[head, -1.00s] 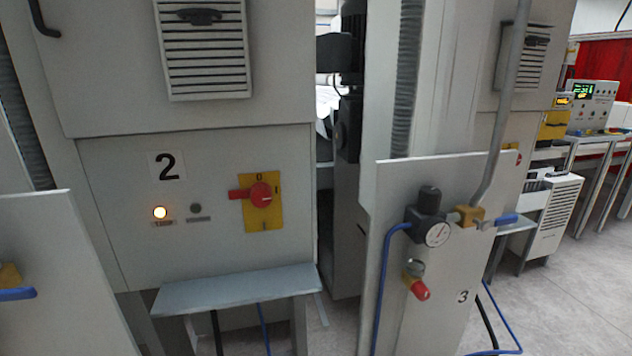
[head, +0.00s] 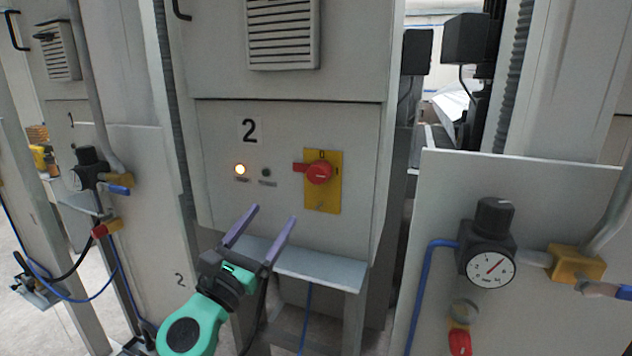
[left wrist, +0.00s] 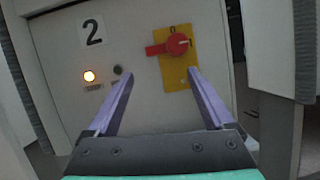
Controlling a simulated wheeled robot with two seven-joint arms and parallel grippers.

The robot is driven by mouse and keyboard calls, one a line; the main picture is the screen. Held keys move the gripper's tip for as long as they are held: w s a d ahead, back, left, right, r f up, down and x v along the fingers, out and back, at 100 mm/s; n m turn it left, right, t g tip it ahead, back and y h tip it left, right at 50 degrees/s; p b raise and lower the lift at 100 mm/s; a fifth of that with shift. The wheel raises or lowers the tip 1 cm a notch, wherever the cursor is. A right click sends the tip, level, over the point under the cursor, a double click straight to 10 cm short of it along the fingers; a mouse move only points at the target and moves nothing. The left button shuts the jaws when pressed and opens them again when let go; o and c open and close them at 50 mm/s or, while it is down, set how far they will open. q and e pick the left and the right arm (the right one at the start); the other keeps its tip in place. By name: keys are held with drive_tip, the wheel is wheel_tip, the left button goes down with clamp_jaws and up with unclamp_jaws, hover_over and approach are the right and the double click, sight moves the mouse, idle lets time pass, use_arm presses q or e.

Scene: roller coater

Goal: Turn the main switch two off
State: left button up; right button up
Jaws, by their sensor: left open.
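The main switch two is a red rotary knob (head: 319,172) on a yellow plate (head: 323,203), on the grey cabinet panel marked 2. Its handle points left, level. In the left wrist view the red knob (left wrist: 177,44) shows upper right of centre, beyond the fingertips. My left gripper (head: 275,214) is open and empty, below and left of the switch in the head view, its purple fingers apart. It also shows in the left wrist view (left wrist: 161,75). It appears apart from the switch. My right gripper is not in view.
A lit lamp (head: 240,169) and a dark button (head: 266,172) sit left of the switch. A grey shelf (head: 305,266) juts out below the panel. A panel with a pressure gauge (head: 490,268) stands at right; another gauge and blue-handled valve (head: 120,189) stand at left.

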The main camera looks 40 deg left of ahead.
use_arm(q)
drive_tip(key=d+r+m+h, duration=0.2)
drive_tip(key=d+m, duration=0.1)
drive_tip(key=m, duration=0.3)
drive_tip(key=p, duration=0.5)
approach(316, 175)
drive_tip(key=w+r, duration=0.2)
drive_tip(key=shift+n, duration=0.3)
drive_tip(key=x, duration=0.2)
drive_tip(key=p+x, duration=0.1)
drive_tip(key=x, duration=0.2)
drive_tip(key=f+p+x, duration=0.1)
drive_tip(key=x, duration=0.1)
drive_tip(key=shift+w+a+r, duration=0.1)
drive_tip(key=shift+w+a, duration=0.2)
drive_tip(key=shift+w, duration=0.45)
clamp_jaws()
